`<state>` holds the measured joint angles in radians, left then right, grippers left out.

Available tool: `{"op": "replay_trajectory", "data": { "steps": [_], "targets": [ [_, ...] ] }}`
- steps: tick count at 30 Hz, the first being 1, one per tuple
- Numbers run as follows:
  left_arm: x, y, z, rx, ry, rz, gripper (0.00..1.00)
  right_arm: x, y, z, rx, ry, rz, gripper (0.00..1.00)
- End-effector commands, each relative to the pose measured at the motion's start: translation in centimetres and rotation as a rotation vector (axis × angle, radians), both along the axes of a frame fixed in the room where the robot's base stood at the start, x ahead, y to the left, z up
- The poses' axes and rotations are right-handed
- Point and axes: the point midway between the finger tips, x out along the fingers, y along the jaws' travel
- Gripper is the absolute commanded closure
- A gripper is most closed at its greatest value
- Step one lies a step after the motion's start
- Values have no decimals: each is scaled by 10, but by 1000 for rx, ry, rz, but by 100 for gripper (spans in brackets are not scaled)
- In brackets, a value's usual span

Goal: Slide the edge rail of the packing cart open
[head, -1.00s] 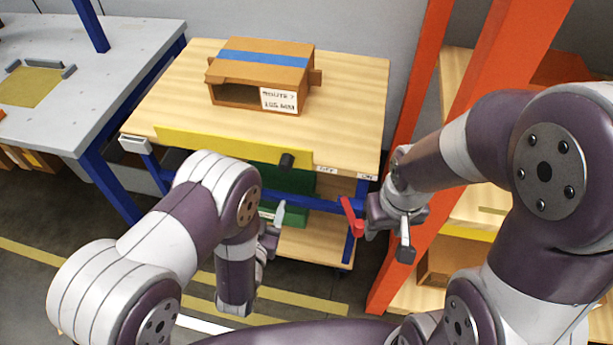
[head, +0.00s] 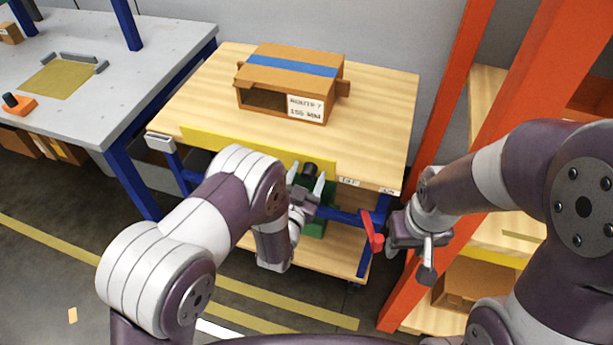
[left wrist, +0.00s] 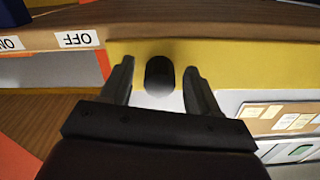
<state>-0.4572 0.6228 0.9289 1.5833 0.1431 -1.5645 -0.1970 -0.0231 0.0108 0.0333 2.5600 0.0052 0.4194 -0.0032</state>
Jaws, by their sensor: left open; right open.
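The packing cart (head: 385,95) has a wooden top. Its yellow edge rail (head: 225,142) runs along the front edge, with a black knob (head: 310,168) near the right end. My left gripper (head: 306,180) is open at the knob. In the left wrist view, the knob (left wrist: 159,76) stands between the two open fingers (left wrist: 158,85) with a gap on each side. The yellow rail (left wrist: 230,65) lies behind it. My right gripper (head: 425,265) is open and empty, right of the cart, apart from the rail.
A cardboard box (head: 290,85) with a blue stripe sits on the cart top. A red lever (head: 371,230) is at the cart's front right, below the OFF label (head: 348,182) and ON label. An orange upright (head: 440,130) stands close on the right. A grey table (head: 130,60) is at left.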

Motion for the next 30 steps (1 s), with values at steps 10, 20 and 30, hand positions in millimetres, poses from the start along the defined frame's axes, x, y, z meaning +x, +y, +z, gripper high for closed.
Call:
{"op": "replay_trajectory", "data": {
  "steps": [10, 20, 30],
  "targets": [
    [-1, 0, 0, 0, 0, 0, 100, 0, 0, 0, 0, 0, 0, 52],
    [-1, 0, -48, 1, 4, 0, 100, 0, 0, -40, 0, 0, 0, 52],
    [-2, 0, -60, 2, 5, 0, 100, 0, 0, -48, 0, 0, 0, 52]
  ]
}}
